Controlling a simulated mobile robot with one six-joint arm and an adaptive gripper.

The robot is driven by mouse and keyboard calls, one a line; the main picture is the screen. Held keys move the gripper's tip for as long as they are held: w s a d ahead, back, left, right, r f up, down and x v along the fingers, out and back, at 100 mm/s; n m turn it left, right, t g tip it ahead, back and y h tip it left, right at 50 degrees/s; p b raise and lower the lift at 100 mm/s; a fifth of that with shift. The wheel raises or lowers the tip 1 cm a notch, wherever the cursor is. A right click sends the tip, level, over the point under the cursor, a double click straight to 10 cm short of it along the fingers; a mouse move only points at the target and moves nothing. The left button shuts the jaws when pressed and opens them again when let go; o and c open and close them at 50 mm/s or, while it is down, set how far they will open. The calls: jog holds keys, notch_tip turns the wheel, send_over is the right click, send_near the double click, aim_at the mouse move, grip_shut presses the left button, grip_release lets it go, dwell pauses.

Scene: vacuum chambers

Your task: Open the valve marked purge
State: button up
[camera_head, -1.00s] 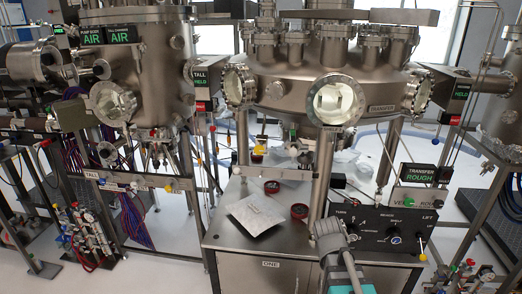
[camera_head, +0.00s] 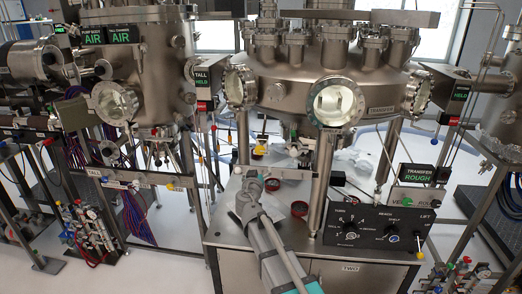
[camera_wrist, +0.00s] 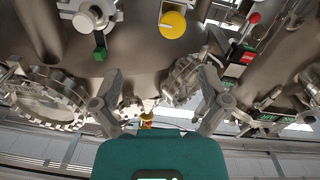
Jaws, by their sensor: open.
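I cannot read a purge label in either view. Small valves with coloured handles sit on a manifold (camera_head: 88,232) at the lower left of the head view. Another cluster of small valves (camera_head: 465,275) is at the lower right edge. My gripper (camera_head: 250,180) is over the left part of the steel cabinet top in the head view, well apart from both clusters. In the wrist view my gripper (camera_wrist: 162,75) has its two fingers spread wide with nothing held between them.
The steel cabinet (camera_head: 225,237) carries a black control panel (camera_head: 370,230) and a red ring (camera_head: 299,209). The large round chamber (camera_head: 290,92) stands behind, with a glass port (camera_head: 338,101). The tall chamber (camera_head: 160,60) and a labelled rail (camera_head: 125,180) are at left.

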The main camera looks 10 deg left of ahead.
aim_at(260, 151)
jog(key=shift+a+r+y, duration=0.25)
jog(key=shift+a+y, duration=0.05)
jog(key=shift+a, duration=0.55)
jog(key=shift+w, duration=0.15)
jog(key=w, duration=1.3)
jog(key=shift+w+d, duration=0.25)
jog(key=shift+w, duration=0.05)
jog(key=shift+n, duration=0.3)
jog(key=c, duration=1.1)
